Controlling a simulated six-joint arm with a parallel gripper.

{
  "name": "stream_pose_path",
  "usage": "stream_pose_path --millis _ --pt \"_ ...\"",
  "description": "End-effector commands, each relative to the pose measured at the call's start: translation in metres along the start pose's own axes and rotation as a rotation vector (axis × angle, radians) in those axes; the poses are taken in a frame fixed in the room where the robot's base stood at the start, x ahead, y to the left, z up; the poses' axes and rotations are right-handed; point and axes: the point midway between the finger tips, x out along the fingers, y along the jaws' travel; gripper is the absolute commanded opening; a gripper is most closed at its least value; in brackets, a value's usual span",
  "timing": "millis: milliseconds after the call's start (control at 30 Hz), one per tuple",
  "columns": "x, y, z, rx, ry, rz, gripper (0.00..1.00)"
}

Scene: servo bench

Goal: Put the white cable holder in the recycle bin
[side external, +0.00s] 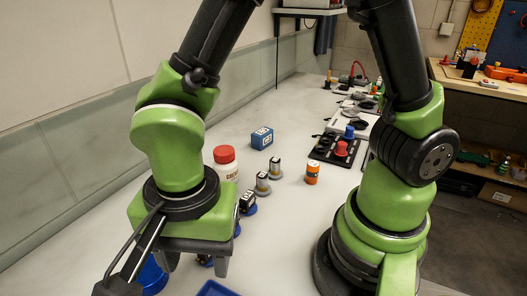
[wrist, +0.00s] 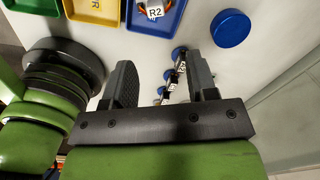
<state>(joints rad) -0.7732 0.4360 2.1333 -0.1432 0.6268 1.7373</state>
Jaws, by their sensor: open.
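My gripper (side external: 197,264) points down over the bench in the side view, behind and below my green wrist. In the wrist view its two dark fingers (wrist: 158,66) stand apart with nothing held between them. I cannot clearly make out a white cable holder in either view. A round blue container (wrist: 231,28), possibly the recycle bin, stands beyond the right finger in the wrist view. A blue container (side external: 153,276) is partly hidden by my gripper in the side view; I cannot tell if it is the same one.
Small labelled parts on round blue bases (wrist: 179,54) stand between and beyond the fingers. Green, yellow and blue (wrist: 166,27) trays lie at the top left there. A red-capped white bottle (side external: 226,168), blue box (side external: 262,138) and orange cylinder (side external: 312,174) stand on the bench.

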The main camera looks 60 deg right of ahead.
Motion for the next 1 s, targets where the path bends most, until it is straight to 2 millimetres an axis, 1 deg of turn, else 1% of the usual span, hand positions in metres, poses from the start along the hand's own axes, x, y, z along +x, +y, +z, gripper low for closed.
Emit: stream_pose_path --millis 100,167,200,267,300,433,500,600,700,800,1000 --pt "-0.038 -0.002 -0.027 -0.078 -0.029 -0.09 0.53" --pt "-0.061 0.002 -0.045 -0.142 -0.035 -0.151 0.53" --pt "-0.076 0.007 -0.058 -0.19 -0.032 -0.193 0.53" --pt "-0.097 0.017 -0.074 -0.266 -0.015 -0.259 0.53" --pt "-0.109 0.025 -0.084 -0.317 0.004 -0.303 0.53" --pt "-0.14 0.055 -0.108 -0.485 0.104 -0.426 0.53" --pt "-0.151 0.071 -0.115 -0.565 0.17 -0.472 0.53" --pt "-0.16 0.089 -0.12 -0.659 0.258 -0.514 0.53" --pt "-0.164 0.099 -0.122 -0.723 0.321 -0.532 0.53" --pt "-0.166 0.104 -0.123 -0.757 0.352 -0.537 0.53" --pt "-0.166 0.105 -0.123 -0.767 0.357 -0.537 0.53"
